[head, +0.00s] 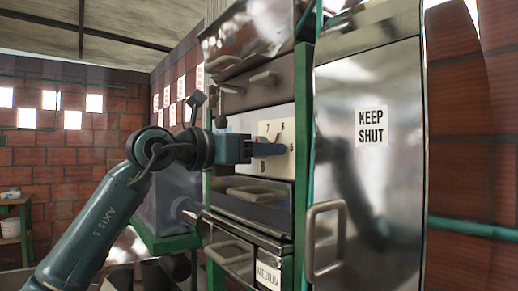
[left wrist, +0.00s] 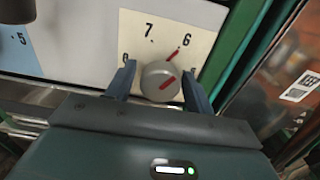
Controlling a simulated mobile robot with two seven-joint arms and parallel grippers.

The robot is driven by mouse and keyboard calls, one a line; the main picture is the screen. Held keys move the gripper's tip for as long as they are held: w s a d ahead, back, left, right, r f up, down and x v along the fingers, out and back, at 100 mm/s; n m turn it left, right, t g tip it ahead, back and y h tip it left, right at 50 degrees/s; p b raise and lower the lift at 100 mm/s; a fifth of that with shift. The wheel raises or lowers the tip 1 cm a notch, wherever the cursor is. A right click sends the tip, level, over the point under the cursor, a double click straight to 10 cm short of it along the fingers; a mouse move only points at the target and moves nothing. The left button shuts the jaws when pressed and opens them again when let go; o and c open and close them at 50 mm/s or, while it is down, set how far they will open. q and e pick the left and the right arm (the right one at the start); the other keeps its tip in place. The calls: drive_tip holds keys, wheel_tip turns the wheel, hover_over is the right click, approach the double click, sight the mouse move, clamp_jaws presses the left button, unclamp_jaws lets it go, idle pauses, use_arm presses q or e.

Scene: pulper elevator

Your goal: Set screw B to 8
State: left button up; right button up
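A grey round knob (left wrist: 160,82) with a red mark sits on a cream dial plate (left wrist: 188,22) in the left wrist view. The numbers 7 and 6 show above it, and a partly hidden figure is at its left. A red pointer line runs from the knob up and right, toward the 6. My left gripper (left wrist: 159,68) has one finger on each side of the knob, with small gaps visible. In the head view my left gripper (head: 268,149) is in front of the cream plate (head: 270,127). The screw's letter is not readable. My right gripper is not in view.
A blue label with a 5 (left wrist: 18,45) lies left of the plate. A steel door marked KEEP SHUT (head: 371,200) stands right of the dial, beside a green post (head: 303,120). Drawers with handles (head: 258,190) are below the dial.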

use_arm(q)
drive_tip(key=c, duration=0.8)
